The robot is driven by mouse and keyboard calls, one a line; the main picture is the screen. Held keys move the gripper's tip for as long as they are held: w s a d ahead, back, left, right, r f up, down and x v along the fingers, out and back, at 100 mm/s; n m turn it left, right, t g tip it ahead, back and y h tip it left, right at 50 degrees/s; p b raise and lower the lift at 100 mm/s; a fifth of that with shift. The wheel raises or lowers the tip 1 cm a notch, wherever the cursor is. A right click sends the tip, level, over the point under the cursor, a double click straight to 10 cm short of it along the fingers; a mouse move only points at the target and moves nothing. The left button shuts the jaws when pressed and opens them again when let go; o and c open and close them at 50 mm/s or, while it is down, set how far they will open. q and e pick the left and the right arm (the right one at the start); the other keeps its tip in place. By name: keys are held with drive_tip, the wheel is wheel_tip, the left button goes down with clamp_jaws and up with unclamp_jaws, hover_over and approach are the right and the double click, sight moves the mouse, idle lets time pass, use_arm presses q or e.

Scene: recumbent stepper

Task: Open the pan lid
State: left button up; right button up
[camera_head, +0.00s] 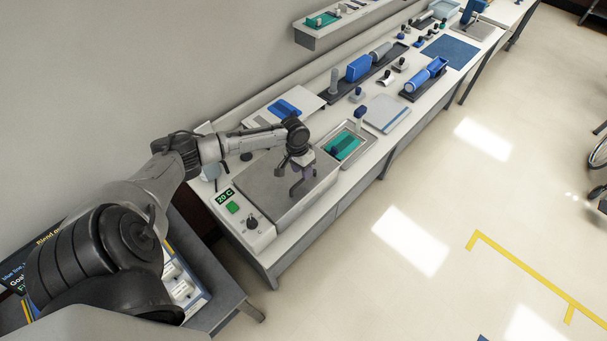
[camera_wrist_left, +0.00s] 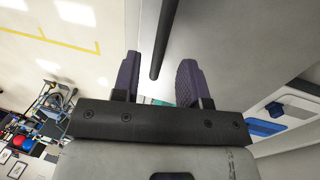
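The heating unit's pan is covered by a flat grey lid (camera_head: 268,193) on the bench; it looks shut. In the left wrist view the lid's grey surface (camera_wrist_left: 240,45) fills the upper middle. A dark bar handle (camera_wrist_left: 164,40) runs along it. My left gripper (camera_head: 299,187) is over the lid's right part, pointing down. In the left wrist view its two purple-grey fingers (camera_wrist_left: 159,80) are spread, with the handle's end between them and visible gaps on both sides. In the head view the gripper mostly hides the handle. My right gripper is in neither view.
The front panel holds a green display (camera_head: 225,196), a green button (camera_head: 233,208) and a black knob (camera_head: 252,222). A metal tray with a green insert (camera_head: 345,146) stands close to the lid's right. A wall shelf (camera_head: 318,32) hangs behind. Open floor lies at right.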

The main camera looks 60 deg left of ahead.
use_arm(q)
drive_tip(key=shift+w+d+f, duration=0.1)
drive_tip(key=shift+d+f, duration=0.05)
drive_tip(key=shift+f, duration=0.6)
drive_tip(key=shift+d+f, duration=0.1)
drive_tip(key=shift+f, duration=0.65)
clamp_jaws()
